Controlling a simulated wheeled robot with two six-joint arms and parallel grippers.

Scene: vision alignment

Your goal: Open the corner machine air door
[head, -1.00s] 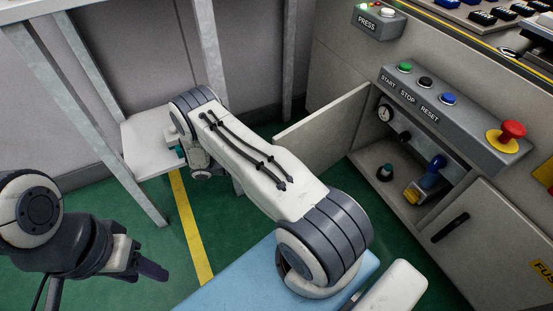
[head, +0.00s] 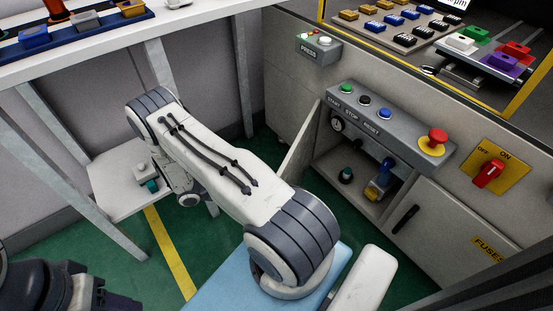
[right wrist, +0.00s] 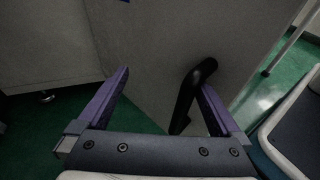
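The air door (head: 300,146) is a plain grey panel in the head view. It stands ajar at the left side of an open compartment (head: 357,194) holding a gauge and a blue valve (head: 384,172). In the right wrist view the door face (right wrist: 160,45) fills the middle, with a black bar handle (right wrist: 190,95). My right gripper (right wrist: 163,85) is open there; the handle shows by its right finger, contact unclear. In the head view that gripper is hidden behind my forearm. My left gripper (head: 112,299) is cut off at the lower left, its opening unclear.
The grey console carries START, STOP and RESET buttons and a red emergency button (head: 434,138). A shut FUSES door (head: 450,232) is to the right. A white table (head: 100,55) with a low shelf (head: 115,190) stands left. Green floor is clear between.

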